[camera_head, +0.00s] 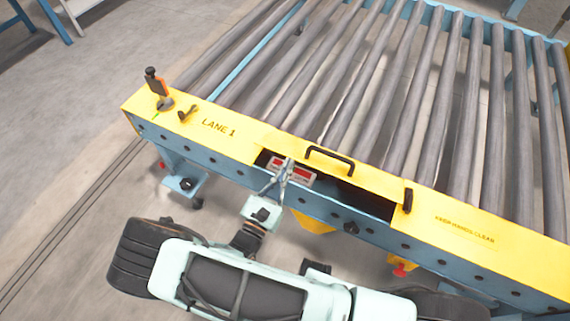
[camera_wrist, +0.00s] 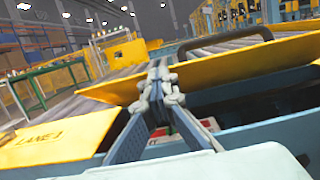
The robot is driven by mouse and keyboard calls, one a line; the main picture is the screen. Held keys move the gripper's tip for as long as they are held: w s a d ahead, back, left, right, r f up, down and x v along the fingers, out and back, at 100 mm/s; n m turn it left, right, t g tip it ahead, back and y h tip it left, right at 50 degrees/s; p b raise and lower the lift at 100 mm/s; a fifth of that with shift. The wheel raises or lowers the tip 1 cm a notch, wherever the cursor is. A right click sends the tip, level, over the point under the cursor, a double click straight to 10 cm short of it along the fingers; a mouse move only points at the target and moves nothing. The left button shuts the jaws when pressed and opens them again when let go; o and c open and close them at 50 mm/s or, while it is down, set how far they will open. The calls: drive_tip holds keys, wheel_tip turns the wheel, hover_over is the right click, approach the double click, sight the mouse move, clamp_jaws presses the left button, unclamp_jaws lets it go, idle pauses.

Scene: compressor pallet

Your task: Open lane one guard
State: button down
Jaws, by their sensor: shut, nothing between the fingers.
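The lane one guard (camera_head: 325,160) is a yellow flap with a black bar handle (camera_head: 331,156), set in the yellow front cover marked LANE 1. It stands tilted up, with a dark opening (camera_head: 345,188) below its near edge. In the wrist view the guard (camera_wrist: 220,68) slants across the picture and its handle (camera_wrist: 222,40) is on top. My gripper (camera_head: 284,168) is shut and empty, at the left part of the opening. In the wrist view its fingertips (camera_wrist: 160,72) overlap the guard's edge; I cannot tell whether they touch it.
A red and white part (camera_head: 305,175) shows in the opening behind my gripper. A black latch (camera_head: 407,200) stands right of the opening. An orange and black upright device (camera_head: 156,84) stands on the cover's left end.

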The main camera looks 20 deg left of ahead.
drive_tip(key=w+r+g+p, duration=0.1)
drive_tip(key=r+p, duration=0.1)
drive_tip(key=p, duration=0.1)
drive_tip(key=w+r+g+p, duration=0.1)
drive_tip(key=r+g+p, duration=0.1)
drive_tip(key=p, duration=0.1)
drive_tip(key=w+r+g+p, duration=0.1)
drive_tip(key=w+r+p, duration=0.1)
drive_tip(key=p, duration=0.2)
drive_tip(key=shift+w+d+r, duration=0.1)
drive_tip(key=shift+d+r, duration=0.15)
drive_tip(key=shift+d, duration=0.05)
drive_tip(key=w+r+g+p, duration=0.3)
drive_tip(key=w+g+p, duration=0.1)
drive_tip(key=w, duration=0.3)
drive_tip(key=shift+w+d+p, duration=0.15)
drive_tip(key=shift+d+p, duration=0.05)
drive_tip(key=shift+p, duration=0.55)
drive_tip(key=shift+a+r, duration=0.1)
